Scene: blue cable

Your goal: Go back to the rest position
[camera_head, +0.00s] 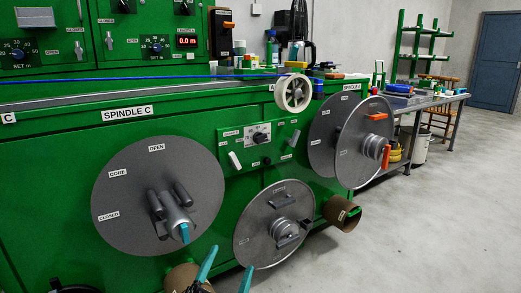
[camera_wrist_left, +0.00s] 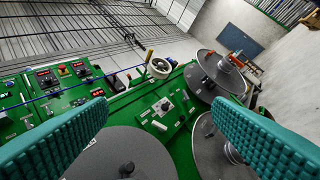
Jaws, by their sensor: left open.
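My left gripper (camera_head: 226,271) shows at the bottom centre of the head view, its two teal fingers spread apart with nothing between them. In the left wrist view its ribbed teal pads (camera_wrist_left: 145,105) stand wide apart on either side, framing the machine beyond. The blue cable (camera_head: 150,78) runs nearly level along the top of the green machine toward a white guide wheel (camera_head: 292,93). My right gripper is not seen in either view.
The green machine (camera_head: 60,150) fills the left and centre. Grey discs stand out from its front: a large one (camera_head: 125,190), a lower one (camera_head: 250,235) and a pair at right (camera_head: 325,135). Cardboard cores (camera_head: 342,213) sit low. Open floor (camera_head: 440,220) lies right.

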